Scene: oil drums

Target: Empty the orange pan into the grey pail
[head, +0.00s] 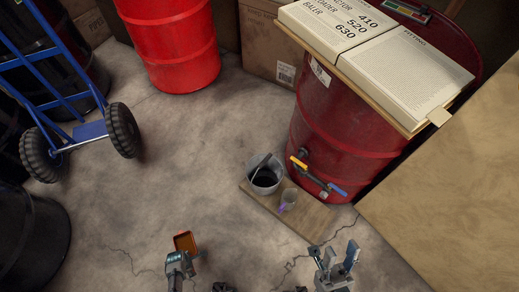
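The orange pan (186,240) is a small squarish pan at the lower middle left of the head view, its inside facing up toward me. My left gripper (190,258) is right at the pan's near side, overlapping it in the picture. Its fingers are partly hidden, so I cannot tell whether they close on the pan. The grey pail (265,188) stands on a wooden board ahead and to the right, with dark contents and a stick-like tool leaning in it. My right gripper (337,256) is open and empty at the lower right, fingers apart, nearer than the board.
A red drum (345,125) with a yellow-and-blue tap rises behind, carrying an open book (375,50). A blue hand truck (90,130) stands left. Bare floor lies between pan and pail.

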